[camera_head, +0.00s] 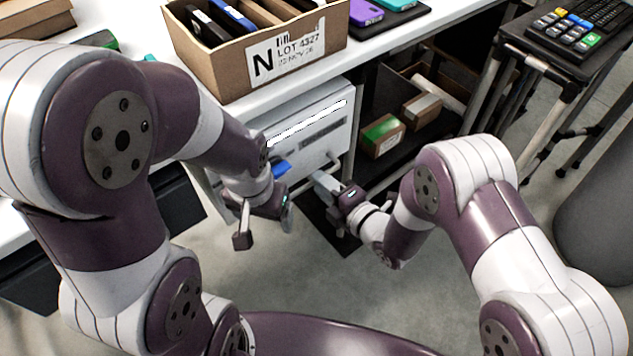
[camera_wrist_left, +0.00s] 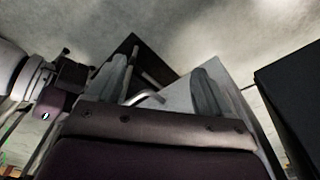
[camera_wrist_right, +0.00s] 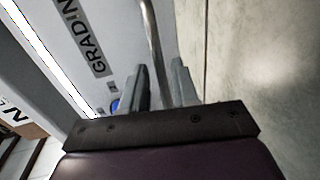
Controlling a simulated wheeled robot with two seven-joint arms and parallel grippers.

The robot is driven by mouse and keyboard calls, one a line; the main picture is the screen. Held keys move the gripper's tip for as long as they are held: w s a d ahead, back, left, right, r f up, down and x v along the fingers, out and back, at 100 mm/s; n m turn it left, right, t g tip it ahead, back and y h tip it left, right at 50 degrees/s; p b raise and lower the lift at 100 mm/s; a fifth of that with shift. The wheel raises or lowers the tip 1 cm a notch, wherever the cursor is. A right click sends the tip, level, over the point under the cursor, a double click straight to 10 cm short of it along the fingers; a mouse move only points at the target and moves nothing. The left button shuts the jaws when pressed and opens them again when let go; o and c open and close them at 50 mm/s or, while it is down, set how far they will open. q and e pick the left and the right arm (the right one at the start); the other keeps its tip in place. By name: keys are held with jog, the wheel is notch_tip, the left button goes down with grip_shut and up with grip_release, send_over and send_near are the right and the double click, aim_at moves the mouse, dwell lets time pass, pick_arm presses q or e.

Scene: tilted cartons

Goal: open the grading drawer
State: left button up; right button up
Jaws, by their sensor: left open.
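The grading drawer (camera_head: 318,118) has a pale grey front under the worktop, with a dark label that partly reads "GRADIN" in the right wrist view (camera_wrist_right: 85,38). Its metal bar handle (camera_wrist_right: 151,40) runs down between the fingers of my right gripper (camera_wrist_right: 160,85). These fingers are close together on the bar. In the head view my right gripper (camera_head: 326,183) is at the right end of the handle. My left gripper (camera_head: 264,228) is open and empty, in front of the drawer's lower left. Its fingers stand wide apart in the left wrist view (camera_wrist_left: 163,88).
A carton (camera_head: 255,65) marked "LOT 4327" stands on the worktop above the drawer. An open shelf to the right holds small boxes (camera_head: 383,135). A side table (camera_head: 560,50) with a keypad stands at the right. Floor is clear below the grippers.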

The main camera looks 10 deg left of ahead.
jog(key=shift+x, duration=1.5)
grip_shut()
pick_arm(q)
jog(key=shift+f, duration=0.4)
pick_arm(e)
jog(key=shift+d, duration=0.1)
